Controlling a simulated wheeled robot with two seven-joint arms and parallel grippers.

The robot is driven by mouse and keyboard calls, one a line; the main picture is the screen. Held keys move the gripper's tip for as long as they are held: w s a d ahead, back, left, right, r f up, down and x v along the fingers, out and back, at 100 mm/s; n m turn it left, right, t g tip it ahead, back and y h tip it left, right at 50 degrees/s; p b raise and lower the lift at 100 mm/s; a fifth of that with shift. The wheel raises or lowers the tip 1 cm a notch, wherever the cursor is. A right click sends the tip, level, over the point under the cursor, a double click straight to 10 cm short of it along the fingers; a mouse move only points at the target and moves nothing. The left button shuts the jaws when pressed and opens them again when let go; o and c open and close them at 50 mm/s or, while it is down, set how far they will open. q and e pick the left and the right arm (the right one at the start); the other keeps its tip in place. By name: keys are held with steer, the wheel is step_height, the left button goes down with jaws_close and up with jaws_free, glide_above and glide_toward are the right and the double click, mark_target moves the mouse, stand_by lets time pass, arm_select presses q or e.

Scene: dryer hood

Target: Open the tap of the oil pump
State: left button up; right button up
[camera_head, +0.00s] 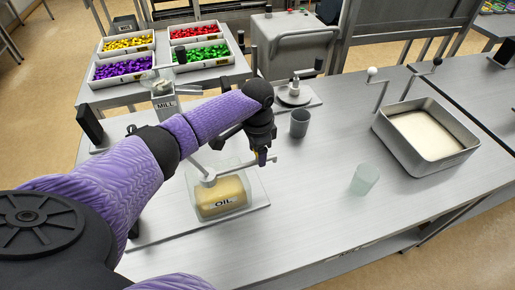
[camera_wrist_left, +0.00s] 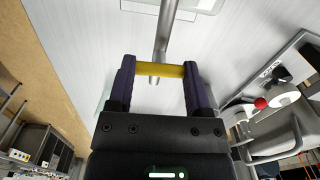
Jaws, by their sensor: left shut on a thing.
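The oil pump (camera_head: 222,204) is a clear tank labelled OIL with yellow oil in it, on a board on the bench. A grey metal pipe leads from its top to the right, and its end (camera_head: 273,158) shows just past my gripper. My left gripper (camera_head: 262,158) is at this pipe end. In the left wrist view, the gripper (camera_wrist_left: 160,75) is shut on the yellow tap handle (camera_wrist_left: 160,71), which spans between the two fingers. The metal pipe (camera_wrist_left: 165,30) runs up from the handle there. My left arm hides part of the pump. My right gripper is not in view.
A grey cup (camera_head: 300,123) and a translucent cup (camera_head: 364,180) stand to the right. A metal pan (camera_head: 467,166) of pale powder is farther right. A mill (camera_head: 164,103) and trays of coloured pieces (camera_head: 122,68) are behind. The bench front right is clear.

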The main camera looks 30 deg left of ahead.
arm_select(q)
steer(key=n+p, duration=0.4)
steer(key=p, duration=0.1)
steer(key=shift+r+n, duration=0.25)
steer(key=shift+n, duration=0.05)
steer(key=n+p, duration=0.1)
steer(key=n, duration=0.1)
steer(key=shift+n+p, duration=0.4)
steer(key=n+p, duration=0.1)
steer(key=n, duration=0.1)
steer(key=shift+f+n, duration=0.1)
steer(key=shift+n, duration=0.2)
steer(key=n+p, duration=0.1)
steer(key=n, duration=0.1)
steer(key=shift+n, duration=0.4)
steer(key=shift+w+f+n+p, duration=0.1)
steer(key=shift+n+p, duration=0.35)
steer(key=shift+n, duration=1.85)
